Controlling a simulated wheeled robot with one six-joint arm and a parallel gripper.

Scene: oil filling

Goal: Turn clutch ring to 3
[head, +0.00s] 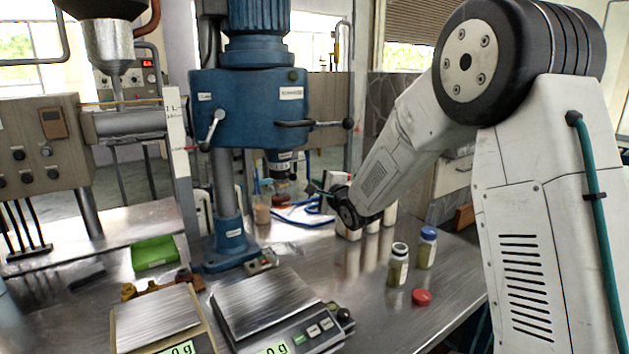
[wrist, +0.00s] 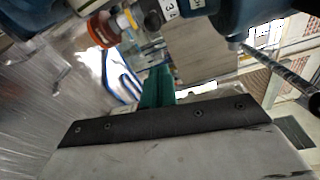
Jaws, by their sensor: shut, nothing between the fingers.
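The blue drill press (head: 250,110) stands on the metal bench in the head view. Its dark lower spindle end, with a pale marked band (head: 283,156), hangs below the blue head. In the wrist view a white ring with black figures (wrist: 168,9), one looking like a 3, shows at the top; I take it for the clutch ring. Which figure is set cannot be told. My gripper (head: 316,188) is just right of and below the spindle in the head view, small and partly hidden by my arm. In the wrist view its green fingers (wrist: 157,84) are shut and empty, apart from the ring.
A lever (head: 315,124) sticks out right of the press head. A red-orange part (wrist: 98,29) is beside the spindle. Two jars (head: 398,265), a red cap (head: 421,297), two scales (head: 265,305) and a green tray (head: 154,252) stand on the bench.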

